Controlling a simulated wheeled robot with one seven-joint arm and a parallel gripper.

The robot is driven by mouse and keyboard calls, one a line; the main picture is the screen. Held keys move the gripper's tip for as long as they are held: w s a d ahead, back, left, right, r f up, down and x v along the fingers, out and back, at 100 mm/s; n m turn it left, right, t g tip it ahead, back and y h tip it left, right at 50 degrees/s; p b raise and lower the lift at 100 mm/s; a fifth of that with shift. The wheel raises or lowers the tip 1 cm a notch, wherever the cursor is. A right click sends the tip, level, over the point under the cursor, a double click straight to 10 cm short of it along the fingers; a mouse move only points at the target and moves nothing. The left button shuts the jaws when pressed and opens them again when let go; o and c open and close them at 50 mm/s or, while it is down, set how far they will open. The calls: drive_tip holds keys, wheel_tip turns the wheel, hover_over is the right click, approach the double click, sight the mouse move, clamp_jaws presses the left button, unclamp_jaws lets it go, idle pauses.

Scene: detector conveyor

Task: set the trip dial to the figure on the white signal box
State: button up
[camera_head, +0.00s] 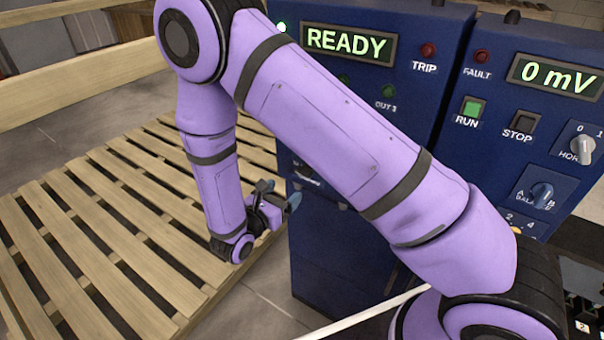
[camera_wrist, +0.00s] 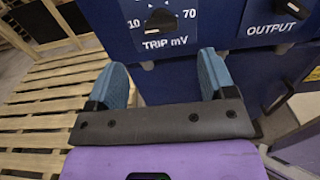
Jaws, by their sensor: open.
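The trip dial (camera_wrist: 162,20) is a dark knob on the blue panel at the top of the wrist view, with "10" at its left, "70" at its right and "TRIP mV" below. Its upper part is cut off, and I cannot tell its setting. My gripper (camera_wrist: 163,80) is open and empty, its two blue-grey fingers apart, short of the panel and below the dial in the picture. In the head view my gripper (camera_head: 279,198) is beside the cabinet's left edge. My arm covers much of the panel there. I cannot make out the white signal box.
The blue cabinet (camera_head: 330,250) has a READY display (camera_head: 348,43). A second cabinet at right has a 0 mV display (camera_head: 556,76), buttons and knobs. The OUTPUT knob (camera_wrist: 292,8) is right of the trip dial. A slatted wooden pallet (camera_head: 90,235) lies at left.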

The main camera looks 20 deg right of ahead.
sight(303, 175)
drive_tip(key=x, duration=0.9)
drive_tip(key=shift+w+d, duration=0.1)
drive_tip(key=shift+d, duration=0.05)
drive_tip(key=c, duration=0.9)
drive_tip(key=shift+c, duration=0.2)
drive_tip(key=shift+m, duration=0.3)
drive_tip(key=m, duration=0.5)
drive_tip(key=shift+m, duration=0.3)
drive_tip(key=m, duration=0.5)
drive_tip(key=shift+d, duration=0.1)
drive_tip(key=shift+f+m, duration=0.1)
drive_tip(key=shift+m, duration=0.3)
